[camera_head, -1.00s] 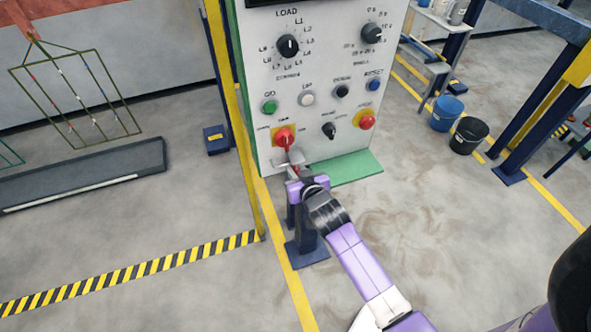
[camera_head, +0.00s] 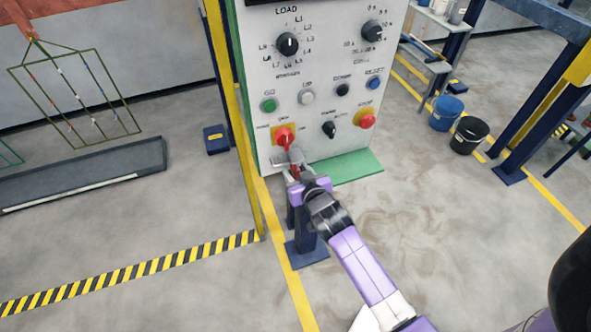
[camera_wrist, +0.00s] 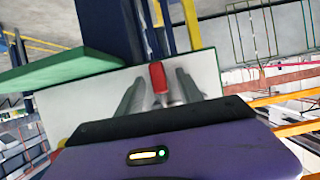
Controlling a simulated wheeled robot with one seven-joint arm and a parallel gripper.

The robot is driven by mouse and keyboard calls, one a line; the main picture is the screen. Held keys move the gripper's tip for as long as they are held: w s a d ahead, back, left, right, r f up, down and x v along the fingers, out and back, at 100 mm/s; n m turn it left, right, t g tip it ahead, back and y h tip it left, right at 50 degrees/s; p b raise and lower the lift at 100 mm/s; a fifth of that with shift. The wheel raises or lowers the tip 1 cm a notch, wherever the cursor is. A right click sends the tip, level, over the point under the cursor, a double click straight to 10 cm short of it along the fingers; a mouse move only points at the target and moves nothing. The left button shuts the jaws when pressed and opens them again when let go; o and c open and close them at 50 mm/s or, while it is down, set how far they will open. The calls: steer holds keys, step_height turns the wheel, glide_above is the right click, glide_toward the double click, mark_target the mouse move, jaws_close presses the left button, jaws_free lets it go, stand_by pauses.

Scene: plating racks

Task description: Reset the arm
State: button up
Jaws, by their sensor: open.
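My gripper (camera_head: 295,160) is in front of the lower part of the white control panel (camera_head: 318,85), just below a red rotary switch (camera_head: 285,136) on a yellow plate. In the wrist view the two grey fingers of my gripper (camera_wrist: 158,88) stand apart. A red part with a grey metal base (camera_wrist: 158,78) shows between them; I cannot tell whether it touches either finger. A bit of red also shows at the gripper in the head view.
A green ledge (camera_head: 350,166) juts out under the panel. A yellow post (camera_head: 240,130) stands on its left. A wire rack (camera_head: 75,95) hangs at the left over a dark trough (camera_head: 85,172). Two buckets (camera_head: 446,112) stand at the right.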

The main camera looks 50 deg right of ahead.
steer(key=v, duration=0.6)
steer(key=shift+s+a+b, duration=0.25)
steer(key=shift+b, duration=0.05)
steer(key=shift+r, duration=0.15)
steer(key=shift+n+t, duration=0.4)
steer(key=shift+t, duration=0.4)
steer(key=r, duration=0.2)
steer(key=w+r, duration=0.1)
steer(key=r, duration=0.1)
steer(key=shift+a, duration=0.35)
steer(key=s+a+r+n+t+y, duration=0.1)
steer(key=s+a+r+n+y, duration=0.2)
steer(key=s+a, duration=0.7)
steer(key=s+a+r+n+t+y, duration=0.1)
steer(key=s+a+r+n+y, duration=0.2)
steer(key=s+a, duration=0.8)
steer(key=s+r+y, duration=0.1)
steer(key=s+r, duration=0.1)
steer(key=s, duration=0.1)
steer(key=shift+r, duration=0.4)
